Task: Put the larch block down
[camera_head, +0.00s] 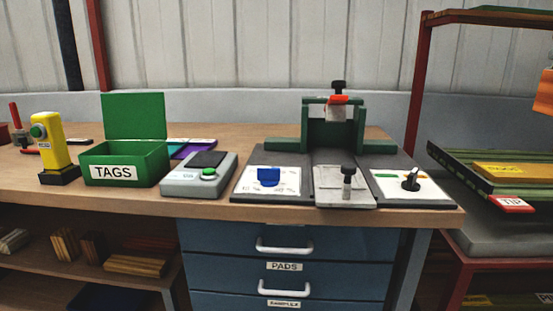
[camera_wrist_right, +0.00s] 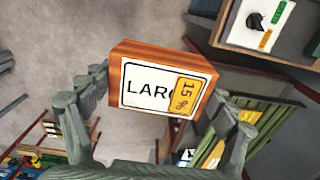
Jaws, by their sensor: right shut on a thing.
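The larch block (camera_wrist_right: 160,55) is an orange-brown wooden block in the right wrist view. Its white label shows the letters "LARC", and a yellow "15 %" tag (camera_wrist_right: 186,96) covers part of the label. My right gripper (camera_wrist_right: 160,88) has a finger on each side of the block and is shut on it. The block is held up with grey floor visible beyond it. Neither gripper shows clearly in the head view. My left gripper is not in view.
The bench holds a green TAGS box (camera_head: 125,165), a grey meter (camera_head: 198,178), a blue-knob panel (camera_head: 268,185) and a green clamp press (camera_head: 335,130). A red-framed rack (camera_head: 415,90) stands right. An orange piece (camera_head: 543,92) shows at the right edge.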

